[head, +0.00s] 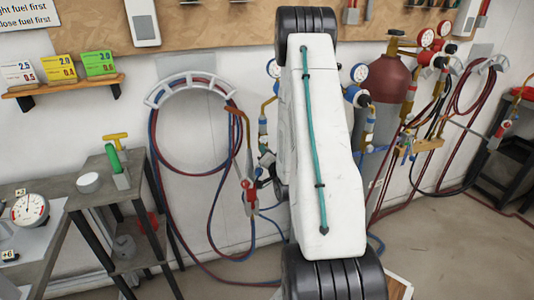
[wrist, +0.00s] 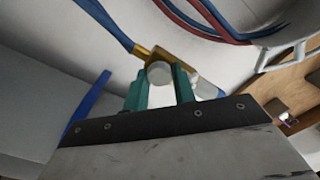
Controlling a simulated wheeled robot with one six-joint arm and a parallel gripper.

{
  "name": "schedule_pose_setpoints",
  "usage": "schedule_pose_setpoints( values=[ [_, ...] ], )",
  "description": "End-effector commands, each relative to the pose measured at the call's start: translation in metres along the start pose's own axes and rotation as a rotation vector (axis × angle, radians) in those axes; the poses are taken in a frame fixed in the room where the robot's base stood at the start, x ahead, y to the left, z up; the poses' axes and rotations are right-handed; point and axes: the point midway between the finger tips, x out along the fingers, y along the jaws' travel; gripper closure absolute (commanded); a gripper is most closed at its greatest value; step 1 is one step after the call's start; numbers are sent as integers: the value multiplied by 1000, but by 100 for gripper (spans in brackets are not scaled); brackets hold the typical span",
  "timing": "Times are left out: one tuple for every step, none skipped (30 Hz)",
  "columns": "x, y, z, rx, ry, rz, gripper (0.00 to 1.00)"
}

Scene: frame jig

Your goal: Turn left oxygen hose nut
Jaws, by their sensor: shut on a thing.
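In the wrist view the two teal fingers of my gripper (wrist: 162,82) are on either side of a pale round nut (wrist: 159,73) and shut on it. The nut sits against a brass fitting (wrist: 170,55), with a blue hose (wrist: 103,22) running from the fitting to the upper left. I cannot tell from the view whether the nut is turned. In the head view my white arm covers the middle, hiding my gripper and the nut. A blue-and-brass regulator part (head: 262,125) shows just left of the arm.
In the head view red and blue hoses (head: 153,150) hang from a white holder (head: 190,82) on the left wall. A torch (head: 248,190) hangs beside them. A dark red cylinder (head: 388,82) with gauges stands right of my arm. A grey bench (head: 90,185) is at left.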

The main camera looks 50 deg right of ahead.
Motion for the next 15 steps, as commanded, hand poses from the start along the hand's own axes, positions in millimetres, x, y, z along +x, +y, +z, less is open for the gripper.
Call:
schedule_pose_setpoints(
  values=[
    [0,1,0,30,1,1,97],
    [0,1,0,49,1,1,97],
    [0,1,0,71,1,1,97],
    [0,1,0,87,1,1,97],
    [0,1,0,102,1,1,97],
    [0,1,0,119,1,1,97],
    [0,1,0,131,1,1,97],
    [0,1,0,143,1,1,97],
    [0,1,0,155,1,2,97],
    [0,1,0,164,1,2,97],
    [0,1,0,172,1,2,97],
    [0,1,0,179,1,2,97],
    [0,1,0,184,1,2,97],
    [0,1,0,189,1,2,97],
    [0,1,0,194,1,2,97]
  ],
)
